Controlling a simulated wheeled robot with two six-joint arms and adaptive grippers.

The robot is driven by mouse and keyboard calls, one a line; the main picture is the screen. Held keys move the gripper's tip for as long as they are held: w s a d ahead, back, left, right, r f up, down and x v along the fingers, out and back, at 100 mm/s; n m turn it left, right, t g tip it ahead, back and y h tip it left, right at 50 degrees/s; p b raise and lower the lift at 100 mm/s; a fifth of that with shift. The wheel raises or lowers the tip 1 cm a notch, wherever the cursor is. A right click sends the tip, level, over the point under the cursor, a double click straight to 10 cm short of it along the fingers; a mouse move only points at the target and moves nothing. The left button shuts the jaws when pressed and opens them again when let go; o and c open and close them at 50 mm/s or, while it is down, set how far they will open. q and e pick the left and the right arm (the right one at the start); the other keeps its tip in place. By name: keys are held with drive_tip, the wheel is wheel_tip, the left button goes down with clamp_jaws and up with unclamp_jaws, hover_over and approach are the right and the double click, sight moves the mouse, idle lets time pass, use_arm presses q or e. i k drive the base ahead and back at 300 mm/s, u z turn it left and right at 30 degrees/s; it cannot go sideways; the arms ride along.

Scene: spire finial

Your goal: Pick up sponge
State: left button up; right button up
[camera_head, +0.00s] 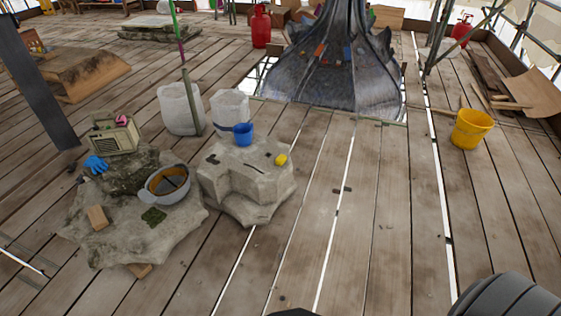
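A small yellow block, which looks like the sponge (281,159), lies on top of a pale, rough stone block (235,188) left of the picture's middle. It is near the right edge of that block's top. Neither of my grippers shows in the head view, so nothing is seen touching the sponge.
A blue cup (243,133) stands behind the sponge. A grey bowl (167,184), a blue glove (96,164) and a radio (115,135) sit on stones to the left. A yellow bucket (470,129) stands right. The plank floor (360,240) in front is clear.

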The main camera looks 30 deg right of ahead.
sight(282, 159)
drive_tip(key=z, duration=0.75)
drive_tip(key=i, duration=0.85)
drive_tip(key=z, duration=0.65)
drive_tip(key=i, duration=1.1)
drive_tip(key=u, duration=0.9)
drive_tip(key=i, duration=0.65)
drive_tip(key=u, duration=0.6)
